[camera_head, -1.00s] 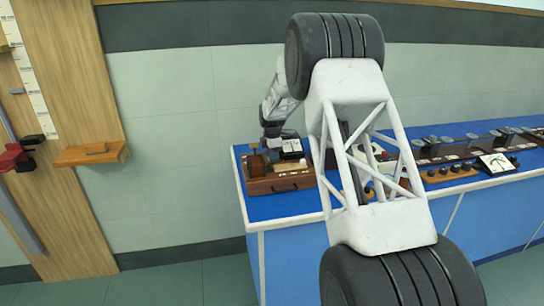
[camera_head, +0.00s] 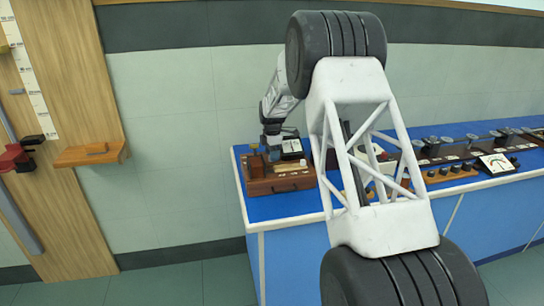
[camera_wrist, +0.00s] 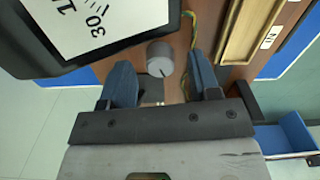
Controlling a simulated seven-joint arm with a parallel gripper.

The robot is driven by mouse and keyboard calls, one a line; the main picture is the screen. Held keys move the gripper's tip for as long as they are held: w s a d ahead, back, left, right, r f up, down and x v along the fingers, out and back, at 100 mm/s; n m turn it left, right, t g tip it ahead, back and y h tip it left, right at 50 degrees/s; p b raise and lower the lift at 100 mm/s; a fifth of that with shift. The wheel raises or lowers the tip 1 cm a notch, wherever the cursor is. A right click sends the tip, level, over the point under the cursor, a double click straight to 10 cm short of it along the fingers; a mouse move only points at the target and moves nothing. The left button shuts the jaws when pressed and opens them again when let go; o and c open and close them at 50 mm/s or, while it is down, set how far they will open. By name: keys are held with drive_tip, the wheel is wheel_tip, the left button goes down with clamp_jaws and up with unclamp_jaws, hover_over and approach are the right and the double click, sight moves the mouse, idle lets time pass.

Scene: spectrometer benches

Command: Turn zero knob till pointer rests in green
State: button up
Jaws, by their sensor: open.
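In the wrist view a round grey knob (camera_wrist: 159,58) with a dark line on its face stands on the wooden instrument. My gripper (camera_wrist: 160,65) is open, with one blue-grey finger on each side of the knob and a gap to both. The meter (camera_wrist: 80,25) at upper left shows part of a white dial with "30" on it. Its pointer and any green zone are not visible in the wrist view. In the head view my gripper (camera_head: 273,150) is low over the wooden box, beside the small dark-framed meter (camera_head: 292,146), whose pointer is too small to read.
The wooden box (camera_head: 285,186) sits at the left end of the blue bench (camera_head: 245,190). Yellow-green wires (camera_wrist: 190,17) run close beside the knob. More instruments, including another meter (camera_head: 497,162), stand to the right. My own white arm link hides the bench middle.

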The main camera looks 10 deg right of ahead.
drive_tip(key=shift+r, duration=3.3)
drive_tip(key=shift+s+r, duration=0.3)
drive_tip(key=s+a+r+m, duration=0.1)
drive_tip(key=s+r+m, duration=0.3)
drive_tip(key=s, duration=0.7)
drive_tip(key=s+a+r+m+t, duration=0.1)
drive_tip(key=s+r+m, duration=0.2)
drive_tip(key=s+r, duration=0.5)
drive_tip(key=s+a+r+m, duration=0.1)
drive_tip(key=s+r+m, duration=0.25)
drive_tip(key=s, duration=0.95)
drive_tip(key=s+f+m, duration=0.1)
drive_tip(key=s+m, duration=0.2)
drive_tip(key=s, duration=0.8)
drive_tip(key=s+a+f+m+t, duration=0.1)
drive_tip(key=s+f+m, duration=0.1)
drive_tip(key=s, duration=0.9)
drive_tip(key=s+a+f+m, duration=0.1)
drive_tip(key=s+m, duration=0.3)
drive_tip(key=s, duration=0.7)
drive_tip(key=shift+f+t, duration=0.3)
drive_tip(key=shift+f, duration=0.4)
